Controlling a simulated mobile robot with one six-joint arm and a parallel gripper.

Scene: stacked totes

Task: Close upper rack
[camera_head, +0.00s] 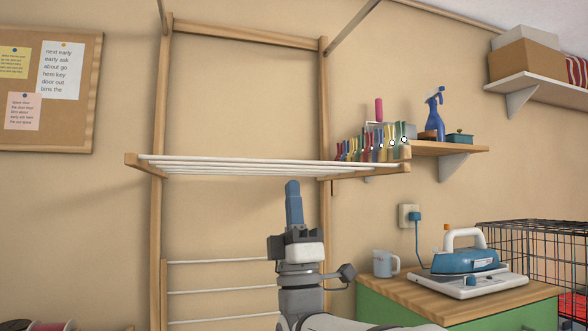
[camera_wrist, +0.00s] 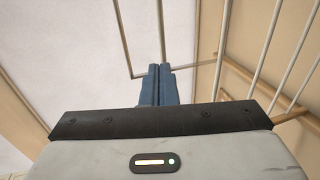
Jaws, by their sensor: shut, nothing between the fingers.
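The upper rack (camera_head: 230,164) is a wood frame with white rods, folded out level from the wall-mounted wooden frame (camera_head: 158,105). Colored clips stand along its right end. My gripper (camera_head: 292,184) points up, its blue fingers shut with nothing between them, and appears just below the rack's front edge in the head view. In the wrist view the shut fingertips (camera_wrist: 162,68) show among the rack's rods (camera_wrist: 265,50); I cannot tell whether they touch any. The lower rack (camera_head: 220,290) lies flat against the wall frame.
A shelf (camera_head: 450,149) with a blue spray bottle (camera_head: 434,115) is right of the rack. A cabinet (camera_head: 400,286) below holds a mug (camera_head: 385,263) and an iron (camera_head: 465,258). A wire crate (camera_head: 535,250) stands at far right. The wall left of the rack is clear below the corkboard (camera_head: 95,90).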

